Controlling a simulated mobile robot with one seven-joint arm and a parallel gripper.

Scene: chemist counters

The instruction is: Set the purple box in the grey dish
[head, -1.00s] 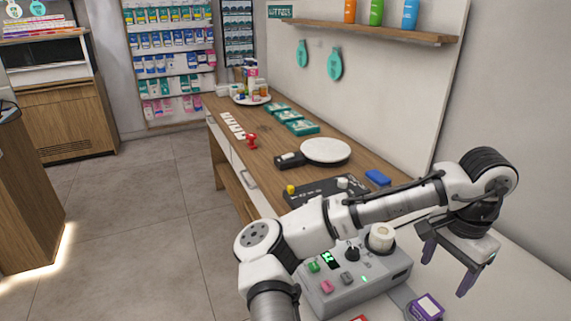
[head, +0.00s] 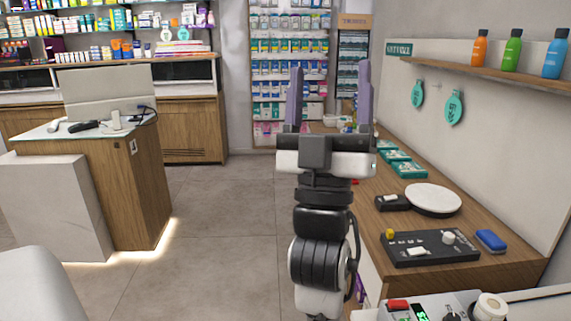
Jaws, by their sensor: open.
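My gripper (head: 329,97) points up in the middle of the head view, its two purple fingers wide apart with nothing between them. The purple box does not show clearly. A small purple patch (head: 358,287) shows beside my arm at the bottom, and I cannot tell what it is. I see no dish that is clearly grey. A pale round plate (head: 433,198) with a black block at its left lies on the wooden counter, right of my gripper; I cannot tell if it is the dish.
A black control panel (head: 430,248) and a blue block (head: 491,240) lie on the wooden counter. A grey device (head: 445,308) with knobs is at the bottom right. Teal boxes (head: 397,162) lie farther back. A checkout counter (head: 130,190) stands left. Open floor (head: 220,230) lies between.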

